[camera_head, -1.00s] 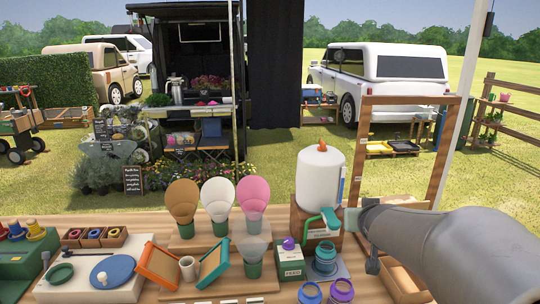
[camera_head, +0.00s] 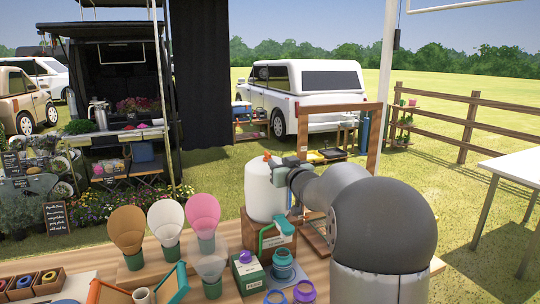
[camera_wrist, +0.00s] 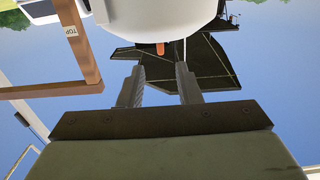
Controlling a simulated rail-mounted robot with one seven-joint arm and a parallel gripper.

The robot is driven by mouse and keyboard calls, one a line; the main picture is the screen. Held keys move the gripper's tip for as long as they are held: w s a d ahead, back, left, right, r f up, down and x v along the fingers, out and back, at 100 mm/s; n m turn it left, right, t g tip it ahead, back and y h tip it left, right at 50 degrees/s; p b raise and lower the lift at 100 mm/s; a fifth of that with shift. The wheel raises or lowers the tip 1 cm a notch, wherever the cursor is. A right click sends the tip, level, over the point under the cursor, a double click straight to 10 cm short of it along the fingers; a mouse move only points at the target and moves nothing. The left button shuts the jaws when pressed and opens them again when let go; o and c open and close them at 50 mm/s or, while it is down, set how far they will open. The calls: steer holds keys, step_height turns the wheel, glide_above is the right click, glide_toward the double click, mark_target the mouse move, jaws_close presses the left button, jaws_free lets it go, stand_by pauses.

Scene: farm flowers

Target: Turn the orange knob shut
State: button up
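The orange knob (camera_head: 267,156) sits on top of a white round tank (camera_head: 262,190) on a wooden stand. A teal tap (camera_head: 270,232) is at the tank's lower front. My gripper (camera_head: 285,172) is at the tank's upper right side, close to the knob; its fingers are hard to make out there. In the wrist view, which looks upside down, my gripper (camera_wrist: 158,78) is open and empty. The orange knob (camera_wrist: 160,48) shows beyond the fingertips, roughly between them and apart from both. The white tank (camera_wrist: 158,15) fills the top centre.
A wooden frame (camera_head: 376,150) stands behind my arm; its post (camera_wrist: 88,50) is left in the wrist view. Pink, white and brown scoop-like items (camera_head: 203,212) stand left of the tank. Teal and purple rings (camera_head: 304,291) lie in front. A white table (camera_head: 515,168) is at right.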

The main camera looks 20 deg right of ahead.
mark_target(270, 156)
steer(key=w+p, duration=0.1)
steer(key=w, duration=0.6)
steer(key=shift+w+d, duration=0.1)
steer(key=shift+w, duration=0.15)
jaws_close()
